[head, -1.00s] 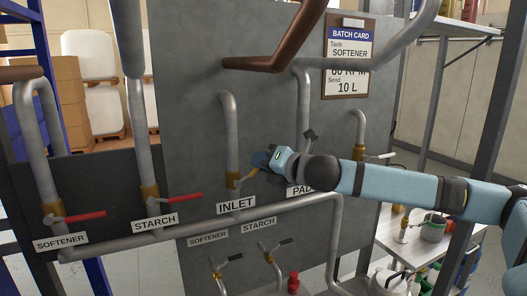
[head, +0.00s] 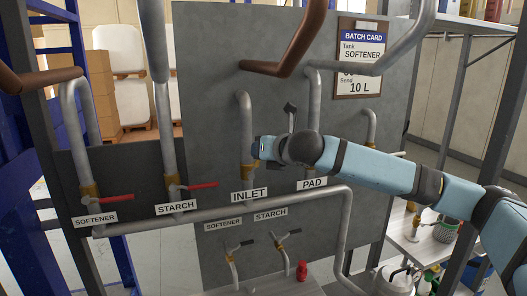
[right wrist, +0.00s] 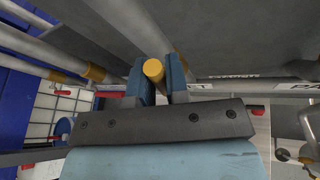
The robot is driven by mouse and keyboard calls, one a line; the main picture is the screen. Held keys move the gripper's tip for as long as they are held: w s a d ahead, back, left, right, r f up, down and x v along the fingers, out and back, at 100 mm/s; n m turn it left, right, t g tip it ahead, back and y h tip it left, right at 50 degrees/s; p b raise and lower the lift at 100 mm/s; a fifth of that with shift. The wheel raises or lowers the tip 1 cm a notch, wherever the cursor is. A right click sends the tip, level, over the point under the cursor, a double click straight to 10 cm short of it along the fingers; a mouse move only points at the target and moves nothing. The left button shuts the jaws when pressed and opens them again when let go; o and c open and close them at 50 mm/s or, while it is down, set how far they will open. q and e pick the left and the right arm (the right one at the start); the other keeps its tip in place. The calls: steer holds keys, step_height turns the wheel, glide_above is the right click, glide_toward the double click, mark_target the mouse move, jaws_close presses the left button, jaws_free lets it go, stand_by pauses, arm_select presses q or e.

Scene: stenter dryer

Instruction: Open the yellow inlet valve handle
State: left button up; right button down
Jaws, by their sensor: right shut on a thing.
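The yellow inlet valve handle (right wrist: 153,68) lies between the two fingers of my right gripper (right wrist: 158,80) in the right wrist view, its rounded end facing the camera. The right gripper is shut on it. In the head view my right gripper (head: 257,149) is just right of the grey inlet pipe (head: 245,116), above the INLET label (head: 249,195). There the gripper and wrist hide most of the handle and part of the valve. My left gripper is not in view.
Left of it are a STARCH valve with a red handle (head: 202,185) and a SOFTENER valve with a red handle (head: 117,198). The PAD label (head: 312,183) is to the right. A horizontal grey pipe (head: 200,214) runs below. A brown pipe (head: 275,68) passes above my gripper.

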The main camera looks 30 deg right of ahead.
stand_by(0.3)
steer(key=c, duration=1.1)
jaws_free()
steer(key=shift+s+r, duration=0.1)
steer(key=shift+s, duration=0.15)
steer(key=b+v, duration=0.2)
steer(key=v, duration=1.1)
steer(key=shift+s+r+b, duration=0.1)
steer(key=shift+s+b, duration=0.05)
steer(key=shift+b, duration=0.15)
